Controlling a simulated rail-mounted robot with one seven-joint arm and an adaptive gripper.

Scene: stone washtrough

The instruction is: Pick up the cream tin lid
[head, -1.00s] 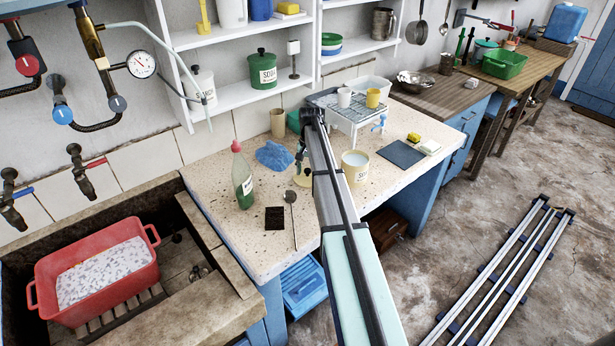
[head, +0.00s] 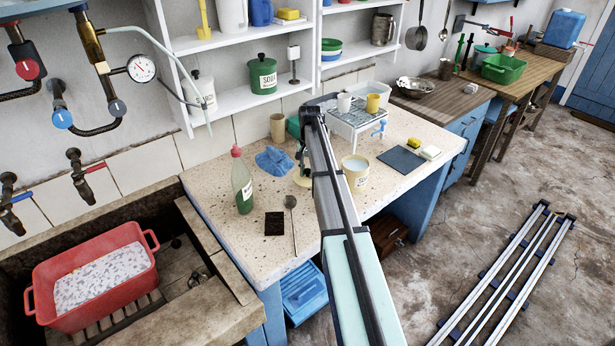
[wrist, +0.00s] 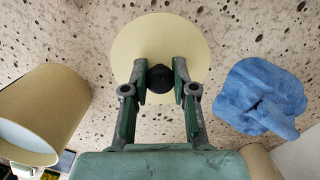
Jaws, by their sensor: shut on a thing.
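The cream tin lid (wrist: 160,50) is a pale round disc with a black knob (wrist: 161,79) at its middle in the wrist view. My gripper (wrist: 160,84) is shut on that knob, one finger on each side. In the head view the lid (head: 302,180) shows partly at the counter's middle, below my gripper (head: 302,160), with my arm hiding part of it. I cannot tell whether the lid touches the counter. The open cream tin (head: 357,175) stands to its right, and it also shows at the left of the wrist view (wrist: 42,108).
A blue cloth (head: 273,160) lies close left of the lid. A green bottle (head: 242,185), a dark square (head: 274,223) and a spoon (head: 292,222) are nearer the front. A wire rack (head: 358,112) with cups stands behind. The speckled counter (head: 225,178) has bare patches between.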

